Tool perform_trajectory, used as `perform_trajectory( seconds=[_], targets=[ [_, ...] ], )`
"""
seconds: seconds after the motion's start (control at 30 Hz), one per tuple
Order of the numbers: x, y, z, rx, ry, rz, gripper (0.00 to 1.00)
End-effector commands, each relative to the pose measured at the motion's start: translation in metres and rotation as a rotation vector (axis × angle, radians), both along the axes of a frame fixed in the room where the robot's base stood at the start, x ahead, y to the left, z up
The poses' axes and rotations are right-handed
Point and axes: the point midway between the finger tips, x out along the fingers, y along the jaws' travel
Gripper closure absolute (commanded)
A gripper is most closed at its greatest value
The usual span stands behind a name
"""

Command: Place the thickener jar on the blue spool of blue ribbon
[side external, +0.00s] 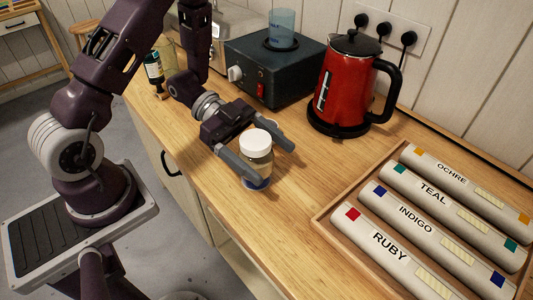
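A jar with a white lid (256,142) and a pale beige body stands upright near the front edge of the wooden counter. No label can be read on it.
A red kettle (345,88) and a dark box with a blue beaker (282,28) stand at the back. A wooden tray (326,224) of labelled rolls fills the right. Bare counter lies between.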

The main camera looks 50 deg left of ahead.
Motion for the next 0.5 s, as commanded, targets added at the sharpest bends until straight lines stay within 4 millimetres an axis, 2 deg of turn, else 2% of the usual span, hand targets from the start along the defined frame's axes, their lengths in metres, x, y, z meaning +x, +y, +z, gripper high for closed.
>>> perform_trajectory(
  seconds=[0.23,0.37,0.5],
  targets=[
    [0.0,0.0,0.004,0.0,-0.001,0.0,0.16],
    [-0.003,0.022,0.01,0.001,-0.004,0.005,0.16],
    [-0.01,0.054,0.02,0.001,-0.003,0.006,0.16]
  ],
)
